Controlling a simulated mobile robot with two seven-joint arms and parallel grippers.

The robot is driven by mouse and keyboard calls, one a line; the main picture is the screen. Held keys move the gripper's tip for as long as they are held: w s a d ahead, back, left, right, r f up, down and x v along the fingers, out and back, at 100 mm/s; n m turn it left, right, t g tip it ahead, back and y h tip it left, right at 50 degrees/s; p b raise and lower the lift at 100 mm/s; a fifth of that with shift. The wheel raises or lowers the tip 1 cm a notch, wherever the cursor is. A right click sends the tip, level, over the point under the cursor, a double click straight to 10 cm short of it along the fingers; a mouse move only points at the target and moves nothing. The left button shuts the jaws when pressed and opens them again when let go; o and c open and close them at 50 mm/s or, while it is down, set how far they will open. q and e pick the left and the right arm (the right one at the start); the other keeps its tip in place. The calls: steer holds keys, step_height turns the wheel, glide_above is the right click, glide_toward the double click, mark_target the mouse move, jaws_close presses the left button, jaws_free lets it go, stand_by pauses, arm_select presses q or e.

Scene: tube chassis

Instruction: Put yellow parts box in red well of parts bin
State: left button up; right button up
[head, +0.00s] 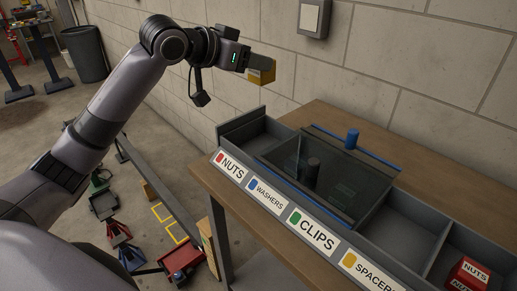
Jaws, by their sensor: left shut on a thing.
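My left gripper (261,65), on the arm from the left, is shut on the yellow parts box (263,76). It holds the box in the air beyond and above the left end of the parts bin (297,212), in front of the block wall. The gripper's dark fingers hide part of the box. The bin's front carries labels; the red-marked NUTS label (229,167) is at the left-end well (252,136), whose floor is mostly hidden by its walls. My right gripper is out of view.
A dark see-through panel (335,165) with a blue knob (352,137) lies over the bin's middle. Red NUTS boxes (468,275) sit in the right-end well. The bin stands on a wooden bench (322,115). A wall box (314,17) hangs above. Floor clutter lies lower left.

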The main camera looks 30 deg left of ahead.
arm_select(q)
step_height(320, 180, down, 20)
steer(key=shift+a+b, duration=0.15)
steer(key=shift+b, duration=0.65)
steer(key=shift+f, duration=0.15)
steer(key=o, duration=1.1)
